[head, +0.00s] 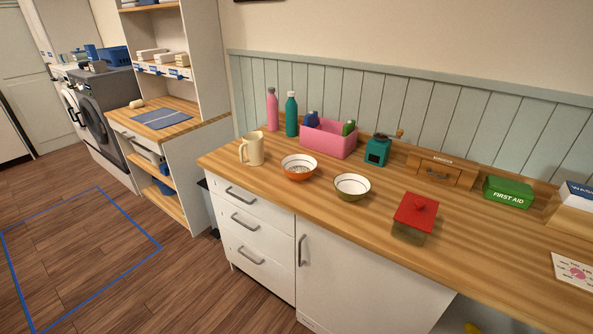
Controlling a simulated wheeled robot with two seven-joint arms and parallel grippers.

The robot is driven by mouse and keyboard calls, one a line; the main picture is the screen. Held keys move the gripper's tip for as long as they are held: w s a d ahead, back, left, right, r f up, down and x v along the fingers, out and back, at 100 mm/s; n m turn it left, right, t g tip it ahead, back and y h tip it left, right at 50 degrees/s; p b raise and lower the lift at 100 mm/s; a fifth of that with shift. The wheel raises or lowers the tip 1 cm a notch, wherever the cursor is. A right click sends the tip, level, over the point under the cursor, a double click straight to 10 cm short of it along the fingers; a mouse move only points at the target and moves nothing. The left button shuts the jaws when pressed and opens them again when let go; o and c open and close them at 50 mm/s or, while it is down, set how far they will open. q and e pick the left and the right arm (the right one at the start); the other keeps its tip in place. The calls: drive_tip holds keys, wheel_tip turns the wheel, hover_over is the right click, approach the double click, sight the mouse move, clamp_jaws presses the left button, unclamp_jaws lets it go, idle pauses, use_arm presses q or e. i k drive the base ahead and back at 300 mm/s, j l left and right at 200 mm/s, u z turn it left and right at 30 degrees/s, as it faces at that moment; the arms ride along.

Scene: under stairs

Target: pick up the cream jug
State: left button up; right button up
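The cream jug (254,149) stands upright on the wooden counter (331,215), near its left end. Its handle points to the left in the head view. An orange bowl (299,168) is to its right, apart from it. Neither of my grippers shows in the head view.
A green bowl (352,187), a red-lidded box (415,216), a pink bin (328,138), a teal grinder (378,150) and two bottles (272,109) (291,114) stand on the counter. A green first aid box (508,191) is at the right. Open floor (85,235) lies left.

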sight(253, 143)
drive_tip(key=i+j+z, duration=0.1)
drive_tip(key=i+z, duration=0.25)
drive_tip(key=i+j+z, duration=0.2)
drive_tip(key=z, duration=0.15)
drive_tip(key=i+j, duration=0.05)
